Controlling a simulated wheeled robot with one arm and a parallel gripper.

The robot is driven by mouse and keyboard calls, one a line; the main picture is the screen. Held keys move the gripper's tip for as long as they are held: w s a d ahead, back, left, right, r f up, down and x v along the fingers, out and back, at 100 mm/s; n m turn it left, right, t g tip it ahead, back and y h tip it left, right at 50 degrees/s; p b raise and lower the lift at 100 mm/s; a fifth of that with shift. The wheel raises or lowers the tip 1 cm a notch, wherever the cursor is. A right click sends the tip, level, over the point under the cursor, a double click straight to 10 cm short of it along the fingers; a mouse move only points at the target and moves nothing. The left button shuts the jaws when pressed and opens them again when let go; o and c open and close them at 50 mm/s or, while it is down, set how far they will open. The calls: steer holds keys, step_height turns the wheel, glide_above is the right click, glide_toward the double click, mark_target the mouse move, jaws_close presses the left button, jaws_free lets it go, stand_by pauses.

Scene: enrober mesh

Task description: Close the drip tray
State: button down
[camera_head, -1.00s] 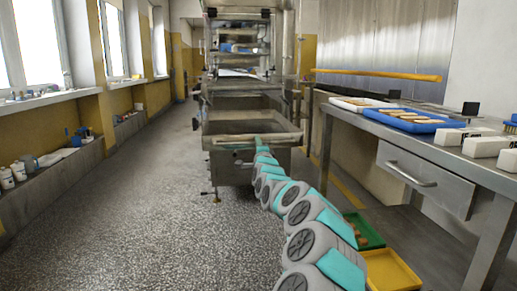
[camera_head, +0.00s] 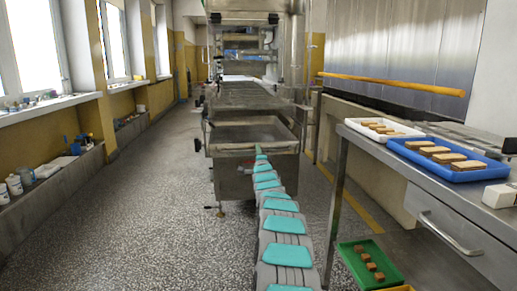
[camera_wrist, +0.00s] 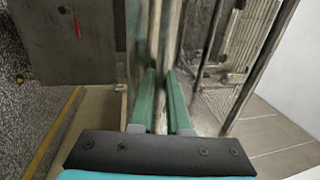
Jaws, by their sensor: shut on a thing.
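The drip tray (camera_head: 285,146) is a shallow grey metal tray sticking out at the front of the enrober (camera_head: 243,60), below its mesh belt. My arm reaches forward to its front edge. My gripper (camera_head: 260,154) is small there, and its fingertips are hard to make out. In the wrist view, the two green fingers of my gripper (camera_wrist: 161,100) stand close together around a thin metal edge, which seems to be part of the drip tray. The exact contact is blurred and partly hidden.
A steel table on the right holds a white tray (camera_head: 412,134) and a blue tray (camera_head: 484,175) with brown pieces. A green tray (camera_head: 346,256) lies low beside my arm. The speckled floor (camera_head: 150,200) on the left is clear. Window ledges line the left wall.

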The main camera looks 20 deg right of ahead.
steer(key=shift+w+d, duration=0.3)
steer(key=shift+w, duration=0.3)
steer(key=c, duration=1.2)
jaws_free()
steer(key=shift+o, duration=0.2)
steer(key=shift+f, duration=0.1)
steer(key=shift+v, duration=0.95)
steer(key=shift+b+v, duration=0.45)
steer(key=shift+v, duration=2.45)
steer(key=shift+a, duration=0.1)
